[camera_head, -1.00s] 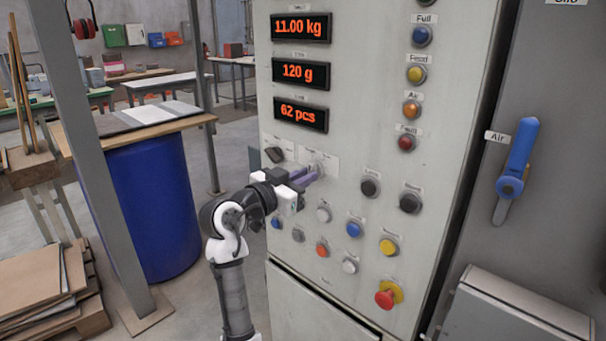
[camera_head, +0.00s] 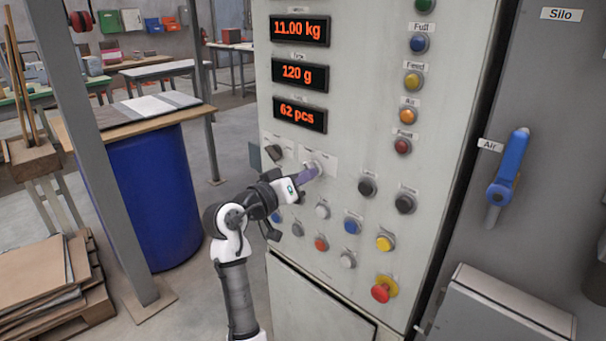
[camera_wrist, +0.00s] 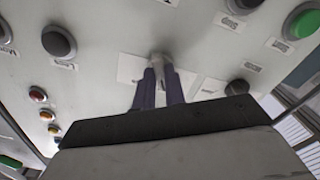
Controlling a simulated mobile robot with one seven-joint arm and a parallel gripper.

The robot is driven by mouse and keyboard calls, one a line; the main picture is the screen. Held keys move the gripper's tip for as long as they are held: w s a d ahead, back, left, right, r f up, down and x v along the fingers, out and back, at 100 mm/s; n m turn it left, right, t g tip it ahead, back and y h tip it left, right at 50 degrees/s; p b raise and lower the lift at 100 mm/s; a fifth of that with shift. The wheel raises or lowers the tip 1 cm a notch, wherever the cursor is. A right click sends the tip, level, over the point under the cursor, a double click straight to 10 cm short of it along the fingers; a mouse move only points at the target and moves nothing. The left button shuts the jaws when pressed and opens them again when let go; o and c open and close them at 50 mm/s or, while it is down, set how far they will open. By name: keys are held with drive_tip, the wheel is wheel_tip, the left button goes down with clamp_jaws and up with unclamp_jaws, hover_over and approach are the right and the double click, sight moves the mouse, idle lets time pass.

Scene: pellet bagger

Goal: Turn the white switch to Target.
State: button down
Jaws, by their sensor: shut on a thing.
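The white switch (camera_wrist: 161,62) is on a pale label plate on the cabinet front. In the head view the switch (camera_head: 313,165) shows only in part behind my fingers. My gripper (camera_head: 308,174) is shut on it, its purple fingers angled up to the panel. In the wrist view my gripper (camera_wrist: 160,82) has one finger on each side of the switch, and the gripper body is rolled relative to the panel. The switch's label text is too small or hidden to read, so I cannot tell which mark it points to.
A black switch (camera_head: 273,152) sits just left of it. Dark knobs (camera_head: 367,187), several coloured buttons and a red emergency stop (camera_head: 383,289) are on the panel (camera_head: 345,60). A blue Air lever (camera_head: 508,170) is at the right. A blue drum (camera_head: 155,195) stands at the left.

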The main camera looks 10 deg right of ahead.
idle(0.4)
drive_tip(key=c, duration=1.5)
unclamp_jaws()
drive_tip(key=shift+o, duration=0.2)
drive_tip(key=b+v, duration=0.3)
drive_tip(key=v, duration=1)
drive_tip(key=shift+s+a+b, duration=0.2)
drive_tip(key=shift+a+b, duration=0.15)
